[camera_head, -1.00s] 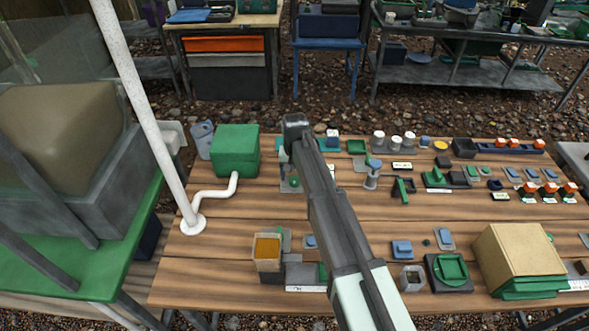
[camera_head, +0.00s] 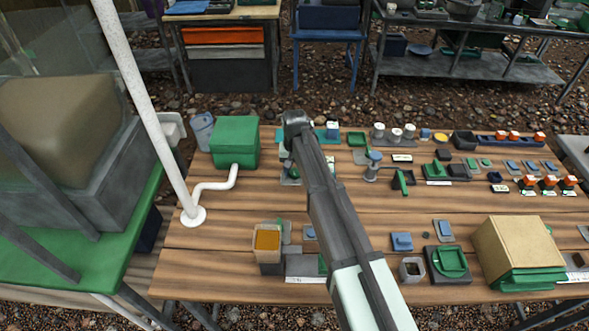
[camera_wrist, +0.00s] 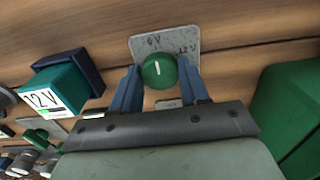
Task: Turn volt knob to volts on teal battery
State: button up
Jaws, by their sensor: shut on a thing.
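The volt knob is a round green knob (camera_wrist: 159,71) with a white line, on a grey plate (camera_wrist: 146,46). The plate reads what looks like "6 V" at upper left and "12 V" at upper right. The white line points nearly straight up in the wrist view, closer to the left label. My gripper (camera_wrist: 160,80) is shut on the knob, one blue-grey finger on each side. The teal battery (camera_wrist: 52,92), with a white "12 V" label, stands to the left in the wrist view. In the head view my arm mostly hides the gripper and knob.
A green box (camera_head: 235,142) stands left of my gripper; in the wrist view a green block (camera_wrist: 289,115) is close at right. A white pipe (camera_head: 215,186) and post (camera_head: 140,95) are at left. Small parts crowd the table's right half. Bare planks (camera_head: 215,260) show at front left.

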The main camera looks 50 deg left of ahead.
jog(key=shift+c, duration=1.4)
jog(key=m, duration=0.6)
jog(key=m, duration=0.6)
jog(key=o, duration=0.8)
jog(key=shift+o, duration=0.2)
jog(key=shift+r, duration=0.1)
